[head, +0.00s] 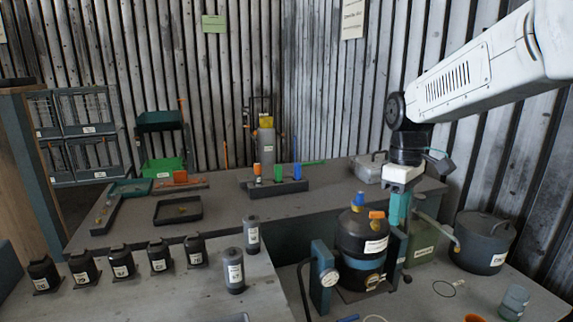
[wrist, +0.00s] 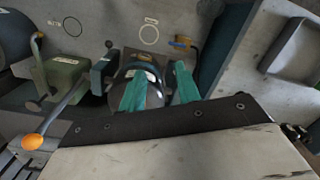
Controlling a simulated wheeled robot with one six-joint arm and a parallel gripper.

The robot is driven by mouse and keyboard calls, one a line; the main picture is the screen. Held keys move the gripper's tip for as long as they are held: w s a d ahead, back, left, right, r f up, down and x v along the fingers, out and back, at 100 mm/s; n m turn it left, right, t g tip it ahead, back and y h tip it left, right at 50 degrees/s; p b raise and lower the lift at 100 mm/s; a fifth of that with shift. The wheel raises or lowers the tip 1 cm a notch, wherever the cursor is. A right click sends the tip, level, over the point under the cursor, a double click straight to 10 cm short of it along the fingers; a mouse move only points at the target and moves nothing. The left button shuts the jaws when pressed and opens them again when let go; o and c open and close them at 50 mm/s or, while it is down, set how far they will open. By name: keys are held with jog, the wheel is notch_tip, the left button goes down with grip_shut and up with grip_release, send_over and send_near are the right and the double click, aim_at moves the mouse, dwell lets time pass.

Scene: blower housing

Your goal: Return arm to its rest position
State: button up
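My arm reaches in from the right in the head view, with my gripper (head: 398,208) pointing down, its teal fingers just right of the black blower housing (head: 350,235). The housing stands upright between blue clamp posts (head: 322,278); it has a blue cap (head: 358,200) and an orange part (head: 376,215) on top. In the wrist view the two teal fingers of my gripper (wrist: 160,86) are spread apart. I see nothing gripped. Whether the fingers touch the housing is unclear.
A green labelled box (head: 422,245) and a dark pot (head: 483,243) stand right of the housing. Several black labelled containers (head: 121,262) line the left bench. A grey cylinder (head: 234,272) is nearer the middle. A glass jar (head: 514,301) is at lower right.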

jog(key=s+d+m+t, duration=0.2)
jog(key=s+m, duration=0.7)
jog(key=s, duration=1.9)
jog(key=shift+s+f, duration=0.15)
jog(key=shift+f, duration=0.3)
